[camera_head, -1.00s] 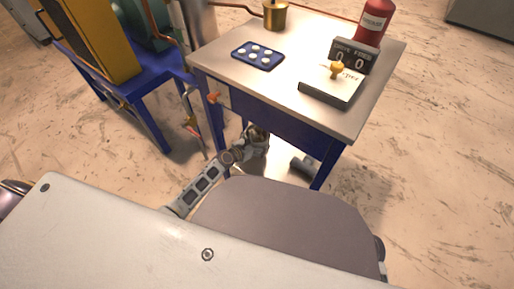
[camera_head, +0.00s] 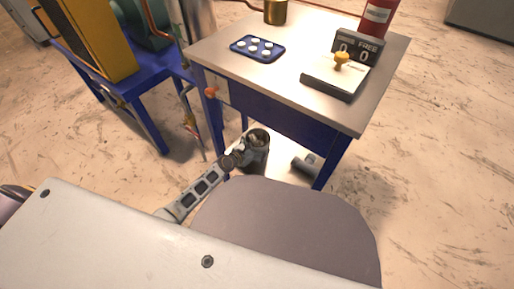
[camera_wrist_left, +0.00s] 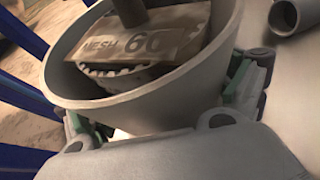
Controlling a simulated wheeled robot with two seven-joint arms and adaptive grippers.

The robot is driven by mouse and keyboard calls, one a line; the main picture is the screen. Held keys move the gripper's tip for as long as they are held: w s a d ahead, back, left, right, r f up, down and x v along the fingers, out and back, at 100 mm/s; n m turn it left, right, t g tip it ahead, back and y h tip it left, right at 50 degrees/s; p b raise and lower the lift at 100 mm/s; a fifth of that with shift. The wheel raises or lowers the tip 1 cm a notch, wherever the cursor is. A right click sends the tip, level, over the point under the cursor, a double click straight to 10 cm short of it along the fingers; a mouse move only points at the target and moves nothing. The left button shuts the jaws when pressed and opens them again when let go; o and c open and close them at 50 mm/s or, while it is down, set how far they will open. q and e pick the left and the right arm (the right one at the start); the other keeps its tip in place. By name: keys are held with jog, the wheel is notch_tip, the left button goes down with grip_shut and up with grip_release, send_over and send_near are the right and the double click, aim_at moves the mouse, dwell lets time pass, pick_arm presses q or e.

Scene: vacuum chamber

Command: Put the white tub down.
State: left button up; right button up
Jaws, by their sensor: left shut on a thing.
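The white tub (camera_wrist_left: 140,110) fills the left wrist view, looking grey in the shade, with its open rim toward the camera. Inside it lie a card or block marked "MESH 60" (camera_wrist_left: 150,42), a toothed disc and a dark post. My left gripper (camera_wrist_left: 165,105) is shut on the tub, with green-padded fingers on both sides of its wall. In the head view the tub (camera_head: 258,148) shows below the table, its mouth up, at the end of my left gripper (camera_head: 240,158). Its underside is hidden, so I cannot tell whether it touches a surface. My right gripper is out of view.
A grey pipe piece (camera_head: 305,164) lies on a pale surface under the table, right of the tub. The blue-legged table (camera_head: 300,40) stands above, its legs close by. A blue stand (camera_head: 150,125) with a yellow cabinet (camera_head: 97,38) is at left.

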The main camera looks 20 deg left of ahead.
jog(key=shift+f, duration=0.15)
pick_arm(q)
jog(key=o, duration=0.7)
jog(key=shift+f, duration=0.1)
jog(key=shift+p+v, duration=1.05)
jog(key=shift+v, duration=1.8)
jog(key=shift+p+v, duration=0.35)
jog(key=shift+v, duration=0.85)
jog(key=shift+p+v, duration=0.3)
jog(key=shift+v, duration=1.15)
jog(key=shift+s+a+r, duration=0.15)
jog(key=shift+s+r, duration=0.1)
jog(key=shift+s, duration=0.25)
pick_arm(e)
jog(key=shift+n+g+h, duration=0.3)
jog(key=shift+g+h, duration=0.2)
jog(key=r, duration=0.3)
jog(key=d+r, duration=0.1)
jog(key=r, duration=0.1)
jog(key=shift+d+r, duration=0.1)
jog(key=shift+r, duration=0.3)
